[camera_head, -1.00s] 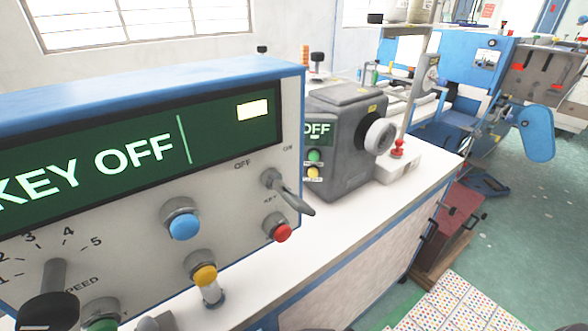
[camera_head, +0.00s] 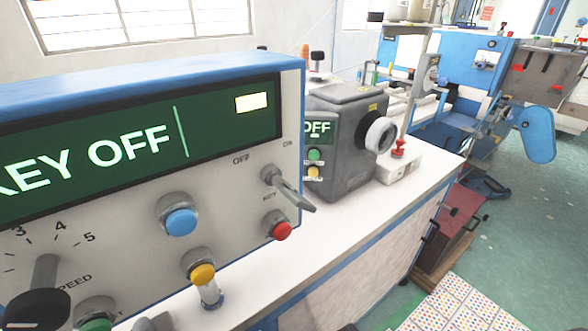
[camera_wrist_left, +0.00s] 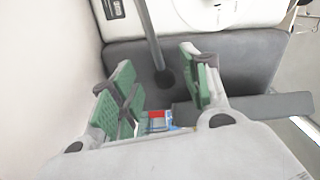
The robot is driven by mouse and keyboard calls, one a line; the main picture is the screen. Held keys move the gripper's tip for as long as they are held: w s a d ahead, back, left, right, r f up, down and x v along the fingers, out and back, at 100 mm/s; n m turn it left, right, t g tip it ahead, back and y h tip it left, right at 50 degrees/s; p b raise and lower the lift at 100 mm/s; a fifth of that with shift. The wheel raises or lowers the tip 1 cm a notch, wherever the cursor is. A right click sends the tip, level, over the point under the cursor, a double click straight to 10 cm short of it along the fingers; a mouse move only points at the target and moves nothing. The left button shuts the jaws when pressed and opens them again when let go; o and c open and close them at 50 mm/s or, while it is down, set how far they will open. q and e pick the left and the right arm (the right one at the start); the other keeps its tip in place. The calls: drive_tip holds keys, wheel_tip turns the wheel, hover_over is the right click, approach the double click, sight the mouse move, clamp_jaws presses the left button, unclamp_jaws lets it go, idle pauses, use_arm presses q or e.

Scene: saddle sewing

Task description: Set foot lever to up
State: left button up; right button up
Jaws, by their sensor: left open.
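My left gripper (camera_wrist_left: 157,72) shows only in the left wrist view. Its green-padded fingers are spread apart, with nothing gripped between them. A dark rod (camera_wrist_left: 149,32) with a round end comes down from the top of that view, and its end shows between the fingers. I cannot tell for sure whether this rod is the foot lever, or whether it touches a finger. A broad dark grey surface (camera_wrist_left: 255,58) lies behind the fingers. No part that I can clearly name as the foot lever shows in the head view. My right gripper is in neither view.
A control box (camera_head: 120,205) reading "KEY OFF" fills the left of the head view, with a key switch (camera_head: 288,190) on its front. A grey machine (camera_head: 338,150) stands behind it on the white bench. Green floor (camera_head: 500,240) is open at the right.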

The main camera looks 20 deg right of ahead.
use_arm(q)
drive_tip(key=shift+x, duration=1.05)
drive_tip(key=shift+w+d, duration=0.15)
drive_tip(key=shift+d, duration=0.2)
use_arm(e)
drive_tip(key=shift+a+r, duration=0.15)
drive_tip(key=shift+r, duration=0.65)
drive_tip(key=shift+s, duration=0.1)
use_arm(q)
drive_tip(key=shift+c, duration=0.6)
drive_tip(key=c, duration=0.5)
clamp_jaws()
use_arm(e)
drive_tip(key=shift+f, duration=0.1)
